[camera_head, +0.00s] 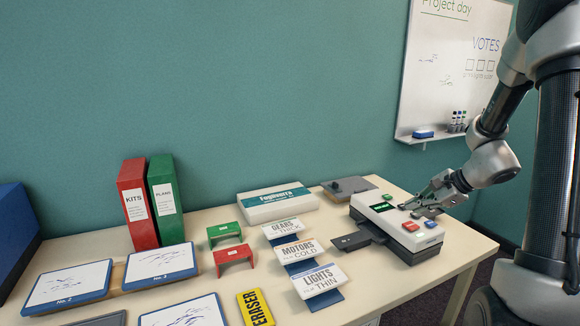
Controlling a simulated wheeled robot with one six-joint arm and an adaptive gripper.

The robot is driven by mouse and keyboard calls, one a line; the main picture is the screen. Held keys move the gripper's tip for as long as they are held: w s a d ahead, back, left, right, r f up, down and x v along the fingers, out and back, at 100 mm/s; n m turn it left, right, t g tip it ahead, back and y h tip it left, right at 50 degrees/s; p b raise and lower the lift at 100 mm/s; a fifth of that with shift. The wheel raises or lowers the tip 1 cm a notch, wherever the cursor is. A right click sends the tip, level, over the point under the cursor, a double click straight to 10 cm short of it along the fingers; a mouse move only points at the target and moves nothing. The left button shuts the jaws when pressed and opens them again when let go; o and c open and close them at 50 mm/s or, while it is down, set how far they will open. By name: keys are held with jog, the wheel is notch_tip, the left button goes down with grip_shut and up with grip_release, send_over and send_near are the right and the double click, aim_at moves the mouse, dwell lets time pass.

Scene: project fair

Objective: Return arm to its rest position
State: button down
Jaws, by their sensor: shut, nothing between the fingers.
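My arm comes in from the right side of the head view. My gripper (412,209) is shut and empty, low over the right part of a white and grey button device (377,212) on the table. I cannot tell whether the fingertips touch it. The device has a small dark screen with green text, a red button (411,226), a blue button (431,224) and a green one (387,197). A dark flat piece (352,241) sticks out of its left side.
The table (225,292) holds signs for gears, motors and lights (319,280), a yellow eraser (255,308), red and green binders (140,205), small drawing boards (68,286) and a white box (277,204). A whiteboard (425,90) hangs behind. The room above the table is free.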

jog(key=s+a+r+n+g+h, duration=0.1)
jog(key=s+a+r+n+g, duration=0.15)
jog(key=s+n, duration=0.45)
jog(key=s+a+r+n+g, duration=0.1)
jog(key=s+r+n+g, duration=0.2)
jog(key=s, duration=0.7)
jog(key=s+a+r+n+t+h, duration=0.2)
jog(key=s+r+n+t+h, duration=0.1)
jog(key=s+r+n, duration=0.5)
notch_tip(320, 180, up, 2)
jog(key=s+h, duration=0.1)
jog(key=s, duration=0.1)
jog(key=shift+s+a+n, duration=0.15)
jog(key=shift+s+n, duration=0.15)
jog(key=shift+s, duration=0.05)
